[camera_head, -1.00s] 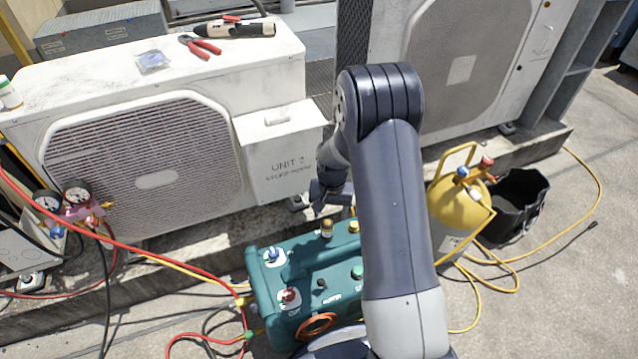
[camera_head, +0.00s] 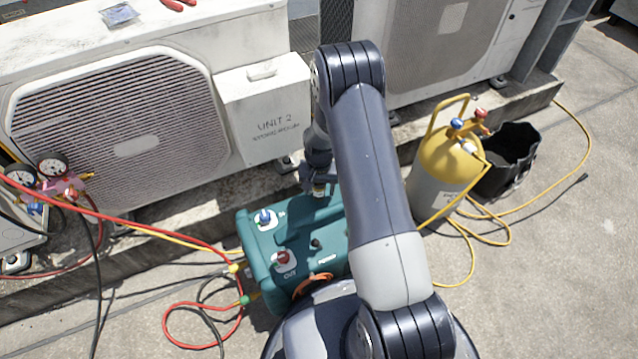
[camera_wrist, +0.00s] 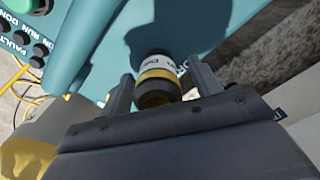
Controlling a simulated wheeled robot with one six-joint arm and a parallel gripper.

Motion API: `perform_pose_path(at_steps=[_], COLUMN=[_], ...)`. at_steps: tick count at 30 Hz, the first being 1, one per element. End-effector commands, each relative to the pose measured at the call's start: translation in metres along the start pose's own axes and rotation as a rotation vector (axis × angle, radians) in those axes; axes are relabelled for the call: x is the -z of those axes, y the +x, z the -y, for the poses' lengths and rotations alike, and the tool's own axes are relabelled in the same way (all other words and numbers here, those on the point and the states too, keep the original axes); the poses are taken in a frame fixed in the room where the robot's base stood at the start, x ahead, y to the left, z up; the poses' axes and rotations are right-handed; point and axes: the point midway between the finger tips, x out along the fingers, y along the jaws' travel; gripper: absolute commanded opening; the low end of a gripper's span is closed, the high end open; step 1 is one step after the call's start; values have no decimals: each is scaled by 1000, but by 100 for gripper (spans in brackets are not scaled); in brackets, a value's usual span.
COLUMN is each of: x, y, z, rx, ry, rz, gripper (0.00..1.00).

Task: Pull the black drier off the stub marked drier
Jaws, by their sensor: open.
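The black drier (camera_wrist: 157,92), a short dark cylinder, shows in the wrist view with a yellow band and a pale label that begins with "D". It stands at the teal machine (camera_wrist: 108,40); the stub under it is hidden. My gripper (camera_wrist: 161,73) is open, with one finger on each side of the drier. I cannot tell whether either finger touches it.
Blue (camera_head: 265,217) and red (camera_head: 284,258) valve knobs stand on the machine's top. Red and yellow hoses (camera_head: 175,236) run in from the left. A yellow-topped cylinder (camera_head: 447,165) and a black bucket (camera_head: 510,158) stand right. The Unit 2 condenser (camera_head: 125,145) is behind.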

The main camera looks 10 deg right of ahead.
Motion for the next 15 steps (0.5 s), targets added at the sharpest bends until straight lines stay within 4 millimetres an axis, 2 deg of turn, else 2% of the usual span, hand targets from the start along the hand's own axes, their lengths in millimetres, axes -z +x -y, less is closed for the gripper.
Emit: perform_pose_path(at_steps=[8, 15], x=[0, 0], y=[1, 1], z=[0, 0], rx=[0, 0], ry=[0, 0], rz=[0, 0], gripper=[60, 40])
